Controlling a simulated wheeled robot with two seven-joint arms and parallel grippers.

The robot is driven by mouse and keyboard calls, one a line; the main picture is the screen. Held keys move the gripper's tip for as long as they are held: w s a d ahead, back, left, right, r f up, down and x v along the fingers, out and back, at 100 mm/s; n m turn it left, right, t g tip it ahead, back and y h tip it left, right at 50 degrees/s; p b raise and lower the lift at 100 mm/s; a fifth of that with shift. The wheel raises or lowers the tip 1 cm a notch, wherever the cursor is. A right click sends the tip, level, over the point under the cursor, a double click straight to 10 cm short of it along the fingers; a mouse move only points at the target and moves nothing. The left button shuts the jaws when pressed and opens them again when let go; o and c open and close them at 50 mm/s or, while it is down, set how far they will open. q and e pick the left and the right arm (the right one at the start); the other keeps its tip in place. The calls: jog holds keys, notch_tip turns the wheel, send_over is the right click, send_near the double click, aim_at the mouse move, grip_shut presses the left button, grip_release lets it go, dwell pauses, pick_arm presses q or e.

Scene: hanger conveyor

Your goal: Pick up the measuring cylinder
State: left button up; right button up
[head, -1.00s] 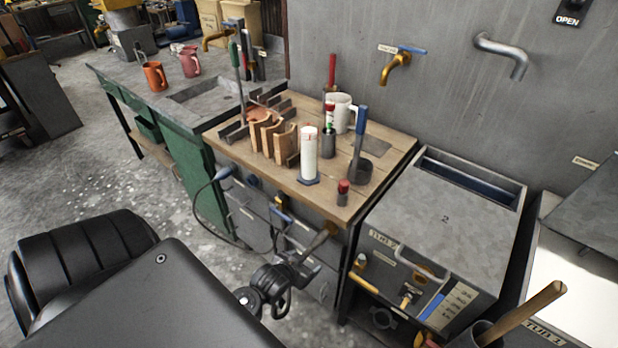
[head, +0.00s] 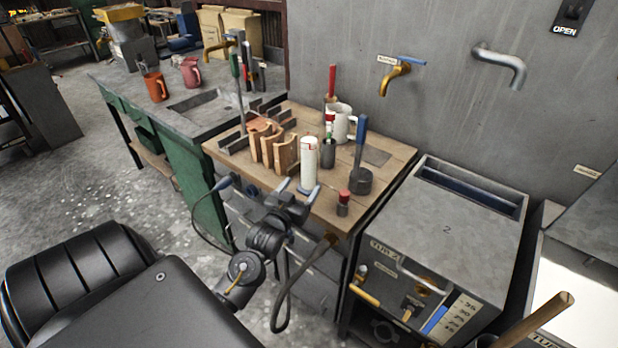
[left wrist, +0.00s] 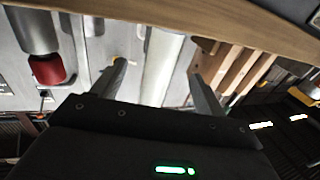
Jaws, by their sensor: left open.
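The measuring cylinder (head: 309,153) is a white upright tube with faint red marks and a dark blue foot. It stands near the front edge of the wooden bench top. My left gripper (head: 299,188) is open and empty just in front of it, low at the bench's front edge. In the left wrist view the white cylinder (left wrist: 162,62) shows between the two spread fingers, which are apart from it. The gripper partly hides the cylinder's foot in the head view. My right gripper is not in view.
Wooden curved blocks (head: 285,152) stand left of the cylinder. A small dark pot with a red top (head: 343,203), a blue-handled tool (head: 360,165) and a white mug (head: 341,118) stand to its right and behind. A grey machine (head: 446,225) is at the right.

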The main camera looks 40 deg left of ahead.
aim_at(305, 179)
pick_arm(q)
jog(key=shift+x, duration=0.8)
jog(key=shift+p+x, duration=0.75)
jog(key=shift+x, duration=1.85)
jog(key=shift+a+f, duration=0.1)
jog(key=shift+c, duration=0.4)
jog(key=c, duration=1.4)
jog(key=shift+c, duration=0.3)
